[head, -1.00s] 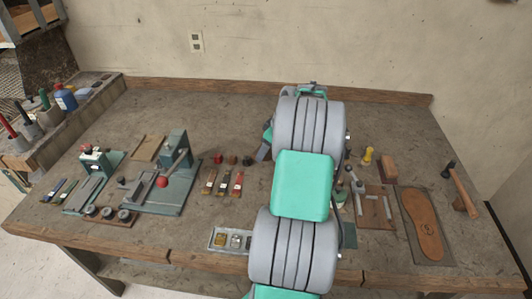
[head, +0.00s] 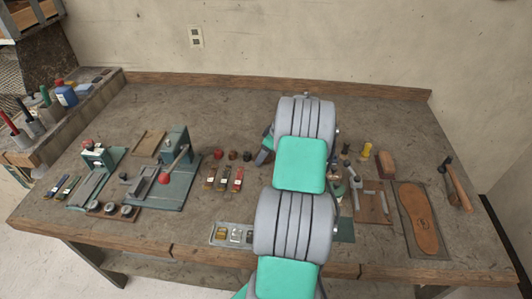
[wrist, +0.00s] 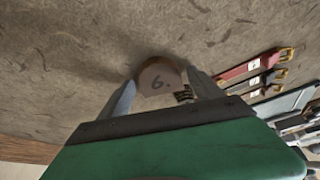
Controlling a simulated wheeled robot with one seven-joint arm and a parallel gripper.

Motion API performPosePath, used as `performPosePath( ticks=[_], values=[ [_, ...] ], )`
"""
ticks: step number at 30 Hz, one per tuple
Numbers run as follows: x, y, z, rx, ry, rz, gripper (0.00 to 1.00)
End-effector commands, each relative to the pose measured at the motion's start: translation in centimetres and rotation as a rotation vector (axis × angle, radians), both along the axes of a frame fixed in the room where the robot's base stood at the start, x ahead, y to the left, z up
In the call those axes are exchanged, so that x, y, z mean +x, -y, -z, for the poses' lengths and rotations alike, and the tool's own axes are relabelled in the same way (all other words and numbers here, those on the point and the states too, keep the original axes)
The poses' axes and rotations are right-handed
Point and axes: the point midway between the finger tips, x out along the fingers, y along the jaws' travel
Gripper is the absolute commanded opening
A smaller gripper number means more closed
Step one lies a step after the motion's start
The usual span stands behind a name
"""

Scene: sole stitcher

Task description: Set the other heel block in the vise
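In the head view my arm hides the block and the fingers. A teal fixture with a grey jaw-like part (head: 143,182) and a red-knobbed lever stands on the left of the bench; it may be the vise. I cannot make out a block in it.
Red and dark strips with brass ends (wrist: 250,66) lie right of the block in the wrist view. A small tray (head: 213,236) lies at the bench's front. A sole board (head: 418,218) and a hammer (head: 458,185) lie at the right. The back middle of the bench is bare.

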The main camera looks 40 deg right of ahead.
Motion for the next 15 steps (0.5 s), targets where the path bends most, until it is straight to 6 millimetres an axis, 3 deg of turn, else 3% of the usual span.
performPosePath(
  ticks=[10,15],
  values=[
    [0.0,0.0,-0.2,0.0,0.0,0.0,0.83],
    [-0.6,0.3,-1.9,-0.003,0.002,0.002,0.83]
  ],
)
